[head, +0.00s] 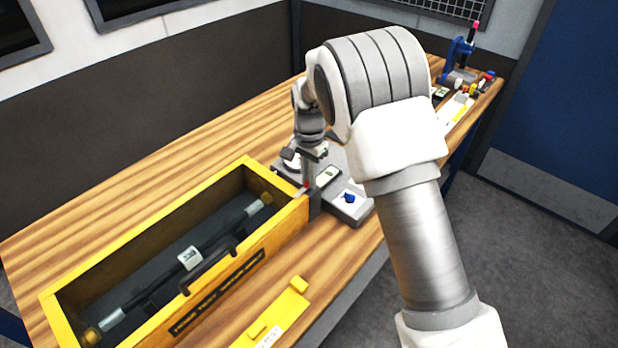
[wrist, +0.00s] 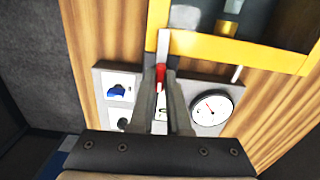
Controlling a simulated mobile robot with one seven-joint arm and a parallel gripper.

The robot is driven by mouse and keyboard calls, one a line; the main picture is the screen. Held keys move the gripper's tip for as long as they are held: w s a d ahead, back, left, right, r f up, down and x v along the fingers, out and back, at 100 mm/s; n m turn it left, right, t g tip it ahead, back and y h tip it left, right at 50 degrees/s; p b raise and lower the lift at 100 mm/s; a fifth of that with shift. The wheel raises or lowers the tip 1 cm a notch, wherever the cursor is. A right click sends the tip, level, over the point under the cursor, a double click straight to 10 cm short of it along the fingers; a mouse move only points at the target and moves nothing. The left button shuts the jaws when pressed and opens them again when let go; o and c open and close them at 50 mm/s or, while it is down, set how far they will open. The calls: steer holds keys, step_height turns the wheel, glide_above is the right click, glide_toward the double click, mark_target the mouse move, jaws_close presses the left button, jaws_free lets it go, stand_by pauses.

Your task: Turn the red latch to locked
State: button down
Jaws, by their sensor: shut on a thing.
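The red latch (wrist: 160,74) shows as a small red piece between my fingers in the wrist view, beside the corner of a yellow case. In the head view a bit of the red latch (head: 306,185) shows at the case's right end. My gripper (wrist: 163,80) is shut on the red latch, and it also shows in the head view (head: 308,180) pointing down over the grey panel. The fingers hide most of the latch, so I cannot tell its exact angle. The grey panel (head: 350,214) carries a blue knob (head: 349,198) and a dial gauge (wrist: 211,108).
A blue stand (head: 459,55) and small items are at the table's far right. Bare wood (head: 150,160) lies behind the case.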

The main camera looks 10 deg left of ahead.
steer(key=shift+m, duration=0.3)
steer(key=c, duration=0.9)
jaws_free()
step_height(320, 180, up, 18)
steer(key=shift+f+b, duration=0.25)
steer(key=shift+b, duration=0.25)
